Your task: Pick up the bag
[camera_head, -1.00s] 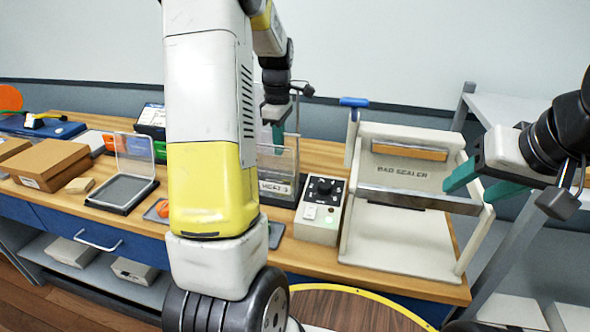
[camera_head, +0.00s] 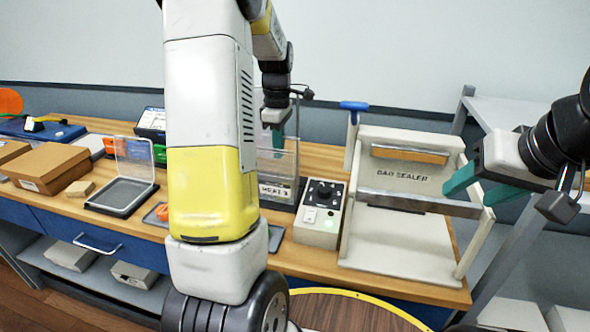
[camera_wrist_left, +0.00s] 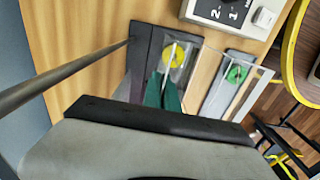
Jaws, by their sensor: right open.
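My left gripper (camera_head: 277,137) points down at a clear upright holder (camera_head: 285,163) on the bench, partly behind my left arm. In the left wrist view its two teal fingers (camera_wrist_left: 164,92) are close together, with a thin pale edge running between them. A clear bag-like pouch (camera_wrist_left: 186,65) with a yellow round thing lies just beyond the fingertips. I cannot tell whether the fingers touch it. My right gripper (camera_head: 477,184) is open and empty, in front of the bag sealer (camera_head: 400,245) at its right side.
A control box (camera_head: 318,215) stands between the holder and the sealer. A grey tray with a green round thing (camera_wrist_left: 237,74) lies beside the holder. A clear-lidded tray (camera_head: 122,192) and cardboard boxes (camera_head: 45,165) are to the left. A shelf rack (camera_head: 530,115) stands at the right.

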